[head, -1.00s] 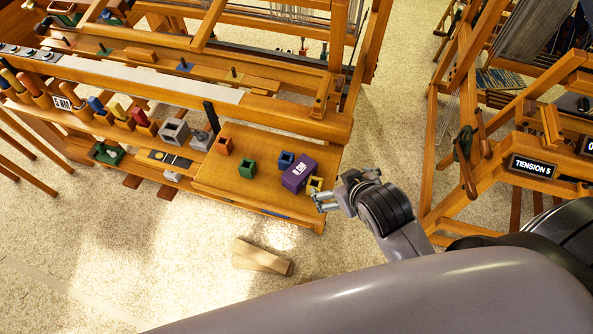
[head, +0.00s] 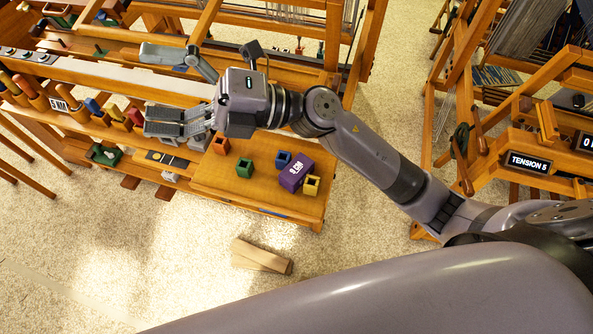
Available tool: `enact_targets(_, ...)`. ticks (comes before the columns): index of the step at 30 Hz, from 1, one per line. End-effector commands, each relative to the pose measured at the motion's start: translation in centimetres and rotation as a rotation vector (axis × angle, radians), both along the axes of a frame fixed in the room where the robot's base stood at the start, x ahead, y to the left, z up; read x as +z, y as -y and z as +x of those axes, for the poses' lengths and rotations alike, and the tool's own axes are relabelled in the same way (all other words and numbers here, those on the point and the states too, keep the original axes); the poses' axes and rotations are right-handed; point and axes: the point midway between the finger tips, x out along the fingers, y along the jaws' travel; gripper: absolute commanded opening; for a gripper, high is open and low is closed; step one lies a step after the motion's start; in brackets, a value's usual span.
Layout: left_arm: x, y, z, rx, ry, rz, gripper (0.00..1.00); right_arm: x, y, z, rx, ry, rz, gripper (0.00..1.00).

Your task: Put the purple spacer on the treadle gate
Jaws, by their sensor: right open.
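The purple spacer (head: 296,172), a block with white lettering, sits on the wooden bench end board (head: 225,184). A yellow block (head: 311,185) and a blue block (head: 283,159) are close beside it. My right gripper (head: 152,88) is open with its fingers spread wide and pointing left. It is over the loom's long beam, up and left of the spacer, with nothing seen between its fingers. It hides part of the beam and the grey parts near the board. I cannot tell which part is the treadle gate. My left gripper is not in view.
Green (head: 245,168) and red (head: 221,145) blocks share the board. Coloured-handled tools (head: 93,107) stand in a rack to the left. Wooden pieces (head: 262,257) lie on the floor. Another loom with a "TENSION 5" label (head: 528,162) stands at the right.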

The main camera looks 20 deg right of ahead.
Motion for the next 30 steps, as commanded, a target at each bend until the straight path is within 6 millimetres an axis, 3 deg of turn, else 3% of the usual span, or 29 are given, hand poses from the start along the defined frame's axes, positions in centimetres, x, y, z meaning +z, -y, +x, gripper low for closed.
enact_targets(3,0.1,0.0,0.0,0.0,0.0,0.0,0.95,-4.1,-2.0,-2.5,0.158,0.175,-0.281,0.98)
enact_targets(7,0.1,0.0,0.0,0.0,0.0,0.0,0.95,-10.3,-1.3,-3.4,0.297,0.317,-0.63,0.98)
enact_targets(11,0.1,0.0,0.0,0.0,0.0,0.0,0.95,-16.1,2.5,-1.9,0.387,0.4,-1.015,0.98)
enact_targets(13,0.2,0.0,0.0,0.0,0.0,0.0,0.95,-18.4,5.7,-0.3,0.413,0.418,-1.228,0.98)
enact_targets(16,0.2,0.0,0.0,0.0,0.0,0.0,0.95,-20.1,10.8,2.1,0.423,0.409,-1.507,0.98)
enact_targets(21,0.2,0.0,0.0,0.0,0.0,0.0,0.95,-20.3,17.6,4.8,0.4,0.35,-1.835,0.98)
enact_targets(26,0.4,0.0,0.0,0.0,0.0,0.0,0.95,-20.2,20.0,5.6,0.388,0.313,-1.947,0.98)
enact_targets(30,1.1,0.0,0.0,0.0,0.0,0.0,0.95,-22.1,20.2,5.5,0.392,0.307,-1.954,0.98)
